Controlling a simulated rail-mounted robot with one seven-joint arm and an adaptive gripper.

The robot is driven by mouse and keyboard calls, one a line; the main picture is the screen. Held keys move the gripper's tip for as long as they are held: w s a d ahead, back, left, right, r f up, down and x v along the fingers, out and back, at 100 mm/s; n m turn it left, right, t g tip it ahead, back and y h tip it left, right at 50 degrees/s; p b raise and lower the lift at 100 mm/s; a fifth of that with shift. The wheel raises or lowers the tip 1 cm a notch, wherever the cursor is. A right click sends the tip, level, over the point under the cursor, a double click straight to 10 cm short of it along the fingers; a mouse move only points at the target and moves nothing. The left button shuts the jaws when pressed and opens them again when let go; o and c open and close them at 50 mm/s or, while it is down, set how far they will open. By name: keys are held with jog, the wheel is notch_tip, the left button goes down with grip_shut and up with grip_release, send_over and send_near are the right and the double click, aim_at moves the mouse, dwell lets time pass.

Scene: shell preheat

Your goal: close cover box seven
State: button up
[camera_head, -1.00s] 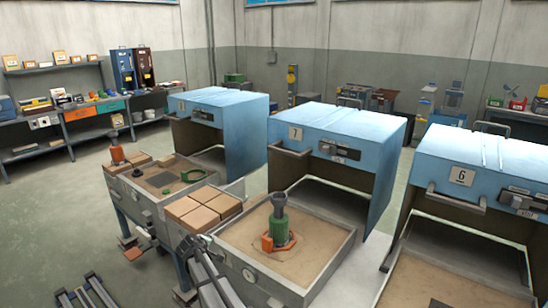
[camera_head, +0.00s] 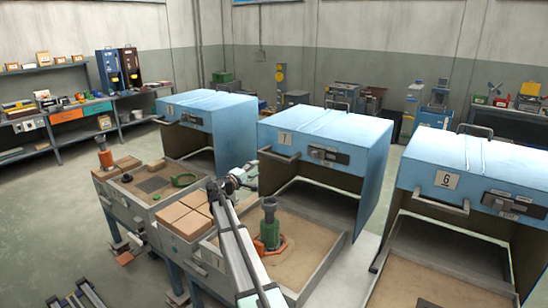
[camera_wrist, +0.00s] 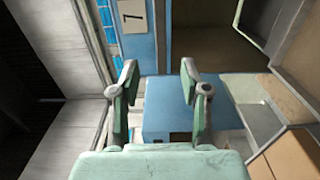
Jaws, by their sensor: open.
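The blue cover of box seven (camera_head: 335,130) stands raised behind its sand-filled tray (camera_head: 325,268), its hollow side facing the front. A "7" label (camera_head: 285,138), a front bar handle (camera_head: 279,156) and a dark latch plate are on it. A green and orange fixture (camera_head: 268,228) stands on the sand, partly behind my arm. My gripper (camera_head: 240,177) is in front and left of the handle, apart from it. In the wrist view my gripper (camera_wrist: 158,72) is open and empty, with the "7" label (camera_wrist: 132,15) beyond its fingers.
Cover six (camera_head: 465,170) stands raised at the right, and another blue cover (camera_head: 215,112) stands at the left. Tan blocks (camera_head: 186,216) lie beside my arm. Shelves line the back wall.

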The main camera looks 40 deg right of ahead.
aim_at(272, 158)
jog(key=p+x, duration=0.4)
jog(key=x, duration=1.1)
jog(key=shift+f, duration=0.1)
jog(key=shift+c, duration=0.4)
grip_shut()
